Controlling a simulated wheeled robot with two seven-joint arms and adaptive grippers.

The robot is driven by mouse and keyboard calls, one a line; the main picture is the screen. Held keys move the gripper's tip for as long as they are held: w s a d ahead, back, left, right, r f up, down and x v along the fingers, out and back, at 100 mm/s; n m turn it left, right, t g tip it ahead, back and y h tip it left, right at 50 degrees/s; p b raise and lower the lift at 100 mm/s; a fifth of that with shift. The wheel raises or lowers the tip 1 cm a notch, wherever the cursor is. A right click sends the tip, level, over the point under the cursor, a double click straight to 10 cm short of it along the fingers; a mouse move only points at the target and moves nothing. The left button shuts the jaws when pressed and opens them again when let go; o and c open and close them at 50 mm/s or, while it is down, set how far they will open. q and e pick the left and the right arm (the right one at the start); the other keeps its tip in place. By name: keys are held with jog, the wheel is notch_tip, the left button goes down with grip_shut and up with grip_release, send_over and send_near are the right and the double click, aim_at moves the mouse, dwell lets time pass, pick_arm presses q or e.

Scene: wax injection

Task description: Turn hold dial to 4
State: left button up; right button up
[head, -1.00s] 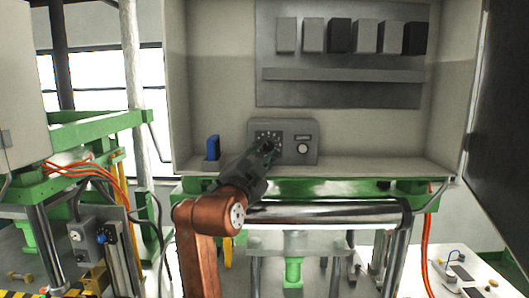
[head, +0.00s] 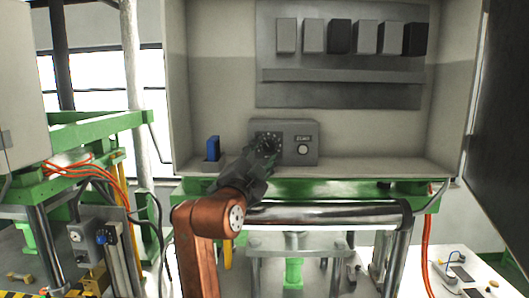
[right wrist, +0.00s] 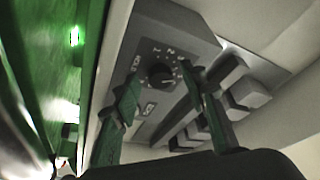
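A grey control box (head: 284,128) stands on the cabinet floor. It carries a black dial (head: 267,146) ringed by pale marks at left and a second round knob (head: 303,149) below a small display at right. My right gripper (head: 262,158) is just in front of and below the left dial. In the right wrist view the two green-lit fingers of my right gripper (right wrist: 160,92) are spread apart, with the dial (right wrist: 160,75) beyond and between them. They appear clear of it. The dial's setting is too small to read. My left gripper is out of view.
The box is inside an open cabinet (head: 215,90) with a dark door at the right. A blue item in a holder (head: 212,150) stands left of the box. A green beam and a metal roller (head: 330,212) run below the cabinet floor.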

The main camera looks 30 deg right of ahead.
jog(key=v, duration=1.1)
jog(key=shift+s+a, duration=0.25)
